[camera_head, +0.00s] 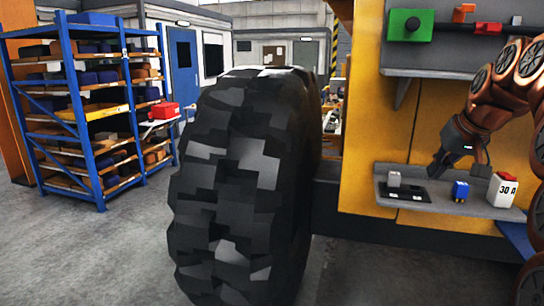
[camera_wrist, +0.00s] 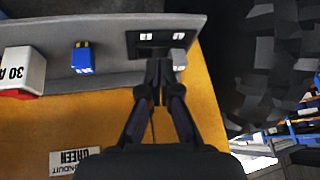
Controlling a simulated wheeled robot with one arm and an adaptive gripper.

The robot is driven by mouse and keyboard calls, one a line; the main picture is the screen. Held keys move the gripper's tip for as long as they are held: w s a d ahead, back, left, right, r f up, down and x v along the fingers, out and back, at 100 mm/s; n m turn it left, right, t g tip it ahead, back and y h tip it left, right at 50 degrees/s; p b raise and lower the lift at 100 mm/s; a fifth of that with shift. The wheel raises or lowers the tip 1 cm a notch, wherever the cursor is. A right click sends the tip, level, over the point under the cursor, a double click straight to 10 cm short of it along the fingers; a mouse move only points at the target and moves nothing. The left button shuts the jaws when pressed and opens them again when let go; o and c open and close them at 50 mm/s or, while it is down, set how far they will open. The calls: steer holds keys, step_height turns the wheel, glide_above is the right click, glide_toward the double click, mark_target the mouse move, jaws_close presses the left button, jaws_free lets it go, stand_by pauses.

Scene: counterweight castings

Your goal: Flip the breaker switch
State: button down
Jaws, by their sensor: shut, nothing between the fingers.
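My gripper (camera_head: 434,176) points down over the plate, to the right of the block. In the wrist view my gripper (camera_wrist: 165,80) is shut and empty. Its fingertips are just below the plate (camera_wrist: 135,50) in the picture, close beside the grey block (camera_wrist: 178,58). I cannot tell whether they touch it.
A blue block (camera_head: 460,191) and a white box marked 30 A with a red top (camera_head: 502,189) stand right of the plate.

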steer(key=s+a+f+g, duration=0.2)
steer(key=s+a+f, duration=0.45)
steer(key=a, duration=0.35)
steer(key=s+a+f+n+g, duration=0.1)
steer(key=s+a+f+g, duration=0.2)
steer(key=s+f, duration=0.7)
steer(key=s+a+f+n+g, duration=0.1)
steer(key=s+a+f+g, duration=0.2)
steer(key=s, duration=1.5)
steer(key=a+f, duration=0.4)
steer(key=f, duration=0.4)
steer(key=shift+s+a+h, duration=0.25)
steer(key=shift+s+h, duration=0.05)
steer(key=shift+s, duration=0.1)
steer(key=shift+f, duration=0.1)
